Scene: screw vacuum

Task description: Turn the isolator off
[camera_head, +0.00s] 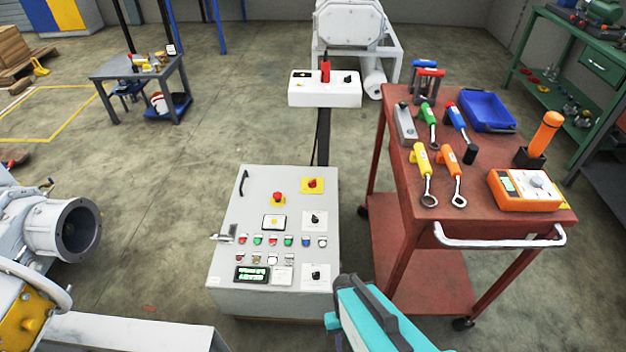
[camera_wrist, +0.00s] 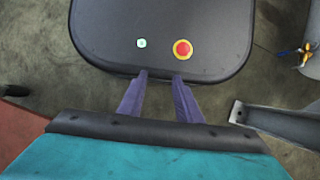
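A grey control cabinet (camera_head: 230,280) stands in the lower middle of the head view. Its sloped face has two black rotary switches on white plates, an upper one (camera_head: 315,219) and a lower one (camera_head: 315,276). A grey lever (camera_head: 223,238) sticks out at its left edge. No readable label shows which part is the isolator. My teal wrist (camera_head: 372,318) is just right of the cabinet's lower corner, apart from the switches. In the wrist view my gripper (camera_wrist: 161,75) has its two purple fingers apart with nothing between them; the cabinet face is not seen there.
A red tool cart (camera_head: 420,270) stands close on the right. A white box (camera_head: 335,97) with a red handle is behind. Pump machinery (camera_head: 40,225) is at left.

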